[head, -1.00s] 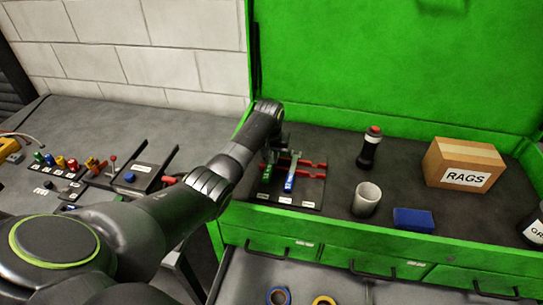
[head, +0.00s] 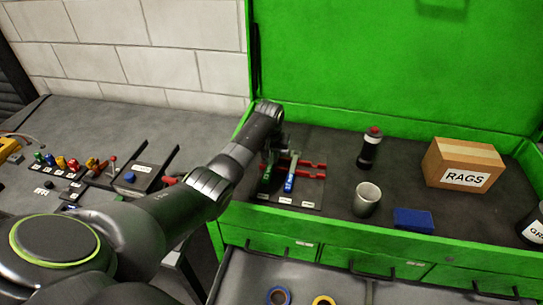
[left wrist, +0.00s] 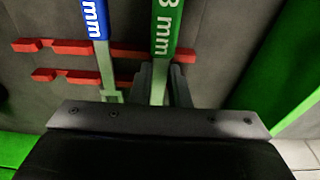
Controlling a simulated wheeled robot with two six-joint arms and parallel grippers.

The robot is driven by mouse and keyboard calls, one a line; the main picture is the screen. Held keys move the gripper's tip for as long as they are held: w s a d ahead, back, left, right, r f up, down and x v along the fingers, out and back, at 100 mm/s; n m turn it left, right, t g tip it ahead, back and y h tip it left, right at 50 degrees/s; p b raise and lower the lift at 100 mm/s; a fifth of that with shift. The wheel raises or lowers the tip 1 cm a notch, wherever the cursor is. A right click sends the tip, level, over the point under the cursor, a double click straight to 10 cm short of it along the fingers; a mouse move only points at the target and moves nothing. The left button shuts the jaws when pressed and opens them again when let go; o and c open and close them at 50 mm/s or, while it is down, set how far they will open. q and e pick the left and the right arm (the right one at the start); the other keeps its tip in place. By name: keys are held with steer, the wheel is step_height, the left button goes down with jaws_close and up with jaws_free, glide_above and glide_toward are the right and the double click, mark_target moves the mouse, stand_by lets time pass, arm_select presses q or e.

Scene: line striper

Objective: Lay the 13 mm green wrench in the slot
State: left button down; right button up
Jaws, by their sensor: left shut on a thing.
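The green wrench (head: 265,182) is at the left end of the rack in the green tool chest. In the left wrist view its green handle (left wrist: 166,28), marked "3 mm" with the rest cut off, points away from the gripper. My left gripper (left wrist: 160,88) is shut on its metal shank. The red slotted rails (head: 312,166) run crosswise at the wrench; I cannot tell whether it is seated in a slot or just above. A blue wrench (head: 290,181) lies beside it on the right, apart from it. My right gripper is not in view.
In the chest, right of the rack, are a grey cup (head: 367,199), a dark bottle with a red cap (head: 371,148), a blue block (head: 413,220) and a RAGS box (head: 464,163). The chest's left wall (left wrist: 292,85) is close to the gripper.

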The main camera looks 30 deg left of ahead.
arm_select(q)
steer(key=shift+p, duration=0.4)
stand_by(0.6)
steer(key=shift+s+f+b, duration=0.1)
steer(key=shift+f+b, duration=0.3)
steer(key=shift+f, duration=0.25)
stand_by(0.8)
steer(key=shift+s+f, duration=0.1)
steer(key=shift+s, duration=0.05)
stand_by(0.3)
steer(key=shift+d+f, duration=0.1)
steer(key=shift+f, duration=0.05)
steer(key=shift+p, duration=0.4)
steer(key=shift+r+p, duration=0.3)
steer(key=shift+p, duration=0.1)
steer(key=shift+r, duration=0.15)
steer(key=shift+w+r, duration=0.2)
steer(key=shift+w, duration=0.05)
steer(key=shift+p, duration=0.4)
